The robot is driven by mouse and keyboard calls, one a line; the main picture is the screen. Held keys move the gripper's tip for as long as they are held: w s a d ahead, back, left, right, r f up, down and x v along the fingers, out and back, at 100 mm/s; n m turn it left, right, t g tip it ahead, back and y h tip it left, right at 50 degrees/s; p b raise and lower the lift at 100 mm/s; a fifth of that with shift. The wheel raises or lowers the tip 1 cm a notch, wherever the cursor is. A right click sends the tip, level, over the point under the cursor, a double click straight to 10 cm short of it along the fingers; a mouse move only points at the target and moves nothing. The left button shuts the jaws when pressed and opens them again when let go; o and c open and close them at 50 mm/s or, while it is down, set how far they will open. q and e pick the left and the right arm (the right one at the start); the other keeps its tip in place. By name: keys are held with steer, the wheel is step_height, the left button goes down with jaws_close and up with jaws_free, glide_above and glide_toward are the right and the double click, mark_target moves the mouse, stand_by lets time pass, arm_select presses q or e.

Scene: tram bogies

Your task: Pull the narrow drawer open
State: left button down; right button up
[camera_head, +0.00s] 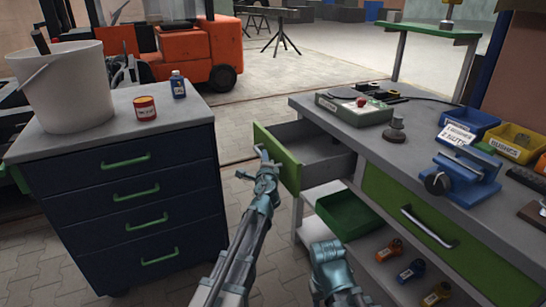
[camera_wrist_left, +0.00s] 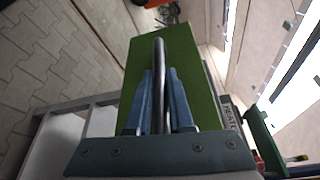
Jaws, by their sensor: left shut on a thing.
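The narrow drawer (camera_head: 319,155) of the grey workbench stands open, its green front (camera_head: 276,155) well out from the bench and its grey inside showing. My left gripper (camera_head: 262,160) is at the drawer's front. In the left wrist view, the blue fingers of my left gripper (camera_wrist_left: 161,75) are shut on the dark bar handle (camera_wrist_left: 159,55), one on each side of it, with the green front (camera_wrist_left: 190,65) behind. In the head view the handle is mostly hidden by the gripper. Part of my right arm shows at the bottom; its gripper is not seen.
A blue cabinet (camera_head: 60,185) with green handles stands left, bearing a white bucket (camera_head: 66,87), a red tin (camera_head: 145,108) and a blue bottle (camera_head: 178,85). A wide green drawer (camera_head: 395,205) is shut at right. A green tray (camera_head: 348,214) sits below the open drawer.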

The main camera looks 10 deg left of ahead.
arm_select(q)
steer(key=shift+s+a, duration=0.15)
steer(key=shift+s, duration=0.1)
steer(key=c, duration=0.8)
jaws_free()
steer(key=p+v, duration=0.1)
steer(key=v, duration=1.2)
steer(key=shift+s, duration=0.4)
steer(key=shift+f, duration=0.1)
